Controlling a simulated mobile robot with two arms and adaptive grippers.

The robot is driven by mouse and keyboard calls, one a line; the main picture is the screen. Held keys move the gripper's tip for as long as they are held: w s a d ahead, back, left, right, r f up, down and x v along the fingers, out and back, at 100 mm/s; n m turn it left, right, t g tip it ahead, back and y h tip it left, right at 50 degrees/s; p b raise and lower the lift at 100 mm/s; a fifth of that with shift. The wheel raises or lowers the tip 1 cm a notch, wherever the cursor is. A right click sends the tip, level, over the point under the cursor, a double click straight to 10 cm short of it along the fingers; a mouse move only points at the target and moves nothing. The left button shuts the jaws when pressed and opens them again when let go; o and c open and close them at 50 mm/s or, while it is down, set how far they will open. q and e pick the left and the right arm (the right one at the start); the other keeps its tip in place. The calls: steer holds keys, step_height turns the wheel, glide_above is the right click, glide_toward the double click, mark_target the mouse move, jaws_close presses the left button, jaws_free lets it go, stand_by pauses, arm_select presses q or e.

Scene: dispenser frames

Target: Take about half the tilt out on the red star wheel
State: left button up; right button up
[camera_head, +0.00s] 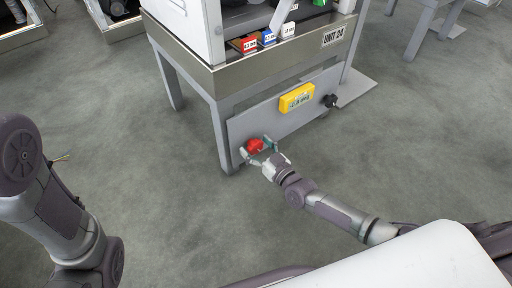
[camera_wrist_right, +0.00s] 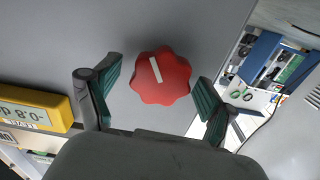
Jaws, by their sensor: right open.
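The red star wheel (camera_head: 254,146) sits on the lower left of the grey front panel of the unit. In the right wrist view the red star wheel (camera_wrist_right: 161,77) shows whole, with a white pointer line slanting up to the left. My right gripper (camera_head: 259,149) is at the wheel, and its open green-padded fingers (camera_wrist_right: 158,95) stand on either side of it, apart from it. A yellow level display (camera_head: 297,97) is on the panel; in the wrist view the display (camera_wrist_right: 38,108) appears to read -0.8, partly cut off. My left arm shows at the left, but its gripper is outside the picture.
A black knob (camera_head: 330,101) is on the panel right of the display. Red, blue and white labelled boxes (camera_head: 267,38) stand on the ledge above, by the UNIT 24 plate (camera_head: 334,36). The grey floor around the unit's legs is mostly clear.

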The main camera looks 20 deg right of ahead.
steer(key=c, duration=1.1)
steer(key=shift+c, duration=0.2)
steer(key=shift+m, duration=0.3)
steer(key=m, duration=0.4)
steer(key=shift+d+f+m, duration=0.1)
steer(key=shift+m, duration=0.2)
steer(key=m, duration=0.4)
steer(key=shift+b, duration=0.3)
steer(key=m, duration=0.2)
steer(key=m+b, duration=0.1)
steer(key=m, duration=0.2)
steer(key=shift+d+f, duration=0.1)
steer(key=shift+f, duration=0.1)
steer(key=m+b, duration=0.1)
steer(key=m, duration=0.4)
steer(key=shift+b, duration=0.35)
steer(key=shift+m, duration=0.4)
